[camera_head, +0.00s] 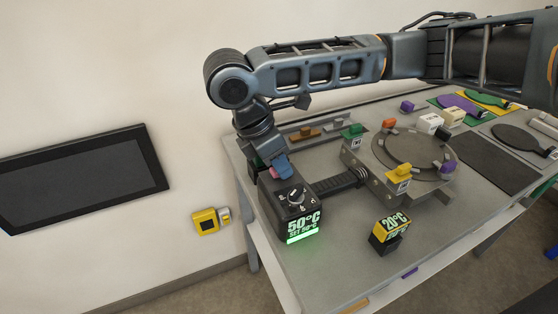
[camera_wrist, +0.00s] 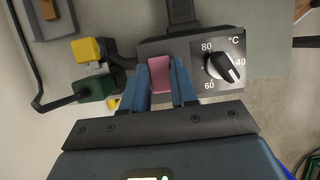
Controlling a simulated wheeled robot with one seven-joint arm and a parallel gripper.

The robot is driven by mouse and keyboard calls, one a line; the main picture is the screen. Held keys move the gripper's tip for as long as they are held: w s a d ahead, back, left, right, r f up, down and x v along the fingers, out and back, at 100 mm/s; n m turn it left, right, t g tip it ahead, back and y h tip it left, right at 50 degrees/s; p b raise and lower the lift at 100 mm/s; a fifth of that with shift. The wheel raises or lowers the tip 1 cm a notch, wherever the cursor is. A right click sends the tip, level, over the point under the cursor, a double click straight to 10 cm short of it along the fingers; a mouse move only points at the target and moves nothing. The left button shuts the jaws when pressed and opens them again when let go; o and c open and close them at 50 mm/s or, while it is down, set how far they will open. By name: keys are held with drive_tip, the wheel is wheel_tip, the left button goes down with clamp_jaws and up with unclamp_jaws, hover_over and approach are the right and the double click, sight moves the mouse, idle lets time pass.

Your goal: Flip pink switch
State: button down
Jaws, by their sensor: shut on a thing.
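The pink switch (camera_wrist: 159,74) sits on the dark control box beside the temperature dial (camera_wrist: 224,67) in the wrist view. My gripper (camera_wrist: 160,88) has its two blue fingers on either side of the switch, shut on it. In the head view my gripper (camera_head: 280,168) reaches down to the top of the black control box (camera_head: 272,217). A bit of the pink switch (camera_head: 273,173) shows there beside the fingers. The box's display reads 50°C with a green lit strip.
A yellow block (camera_wrist: 86,50) and a dark green block (camera_wrist: 95,88) lie left of the box in the wrist view. In the head view, a round plate fixture (camera_head: 412,150) and a 20°C box (camera_head: 388,236) stand to the right. The front tabletop is mostly clear.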

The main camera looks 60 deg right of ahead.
sight(272, 171)
drive_tip(key=shift+s+d+r+p, duration=0.1)
drive_tip(key=shift+r+p, duration=0.15)
drive_tip(key=shift+p, duration=0.55)
drive_tip(key=shift+f+t+y+p, duration=0.1)
drive_tip(key=shift+t+y+p, duration=0.2)
drive_tip(key=shift+y+p, duration=0.3)
drive_tip(key=shift+f, duration=0.15)
drive_tip(key=c, duration=0.9)
unclamp_jaws()
drive_tip(key=shift+v, duration=3.85)
